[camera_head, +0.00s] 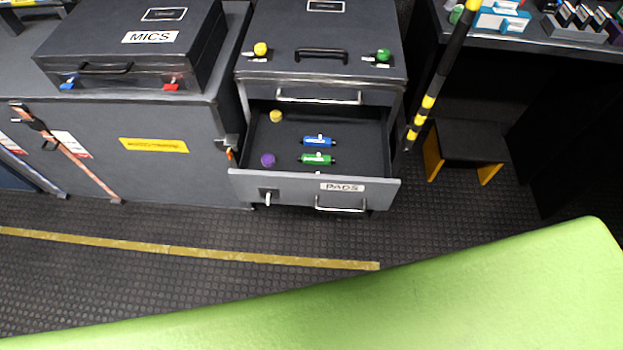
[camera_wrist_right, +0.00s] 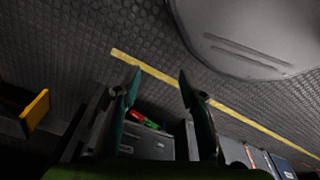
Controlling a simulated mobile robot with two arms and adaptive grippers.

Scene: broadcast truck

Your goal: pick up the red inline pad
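In the right wrist view a small red piece, likely the red inline pad (camera_wrist_right: 138,116), shows between my fingers in the background, beside a green piece (camera_wrist_right: 152,124). In the head view no red pad shows in the open drawer; a small pale spot just behind the drawer's front is mostly hidden by it. The green inline pad (camera_head: 316,159) and the blue inline pad (camera_head: 318,142) lie on the drawer floor. My right gripper (camera_wrist_right: 159,79) is open, with nothing seen between its fingers, apart from the pads. My left gripper is not in view.
The drawer front (camera_head: 290,188) is labelled PADS. A yellow knob (camera_head: 276,116) and a purple knob (camera_head: 268,160) also lie inside. A MICS case (camera_head: 140,45) stands left. A striped pole (camera_head: 436,85) and a low stool (camera_head: 462,145) stand right. Floor in front is clear.

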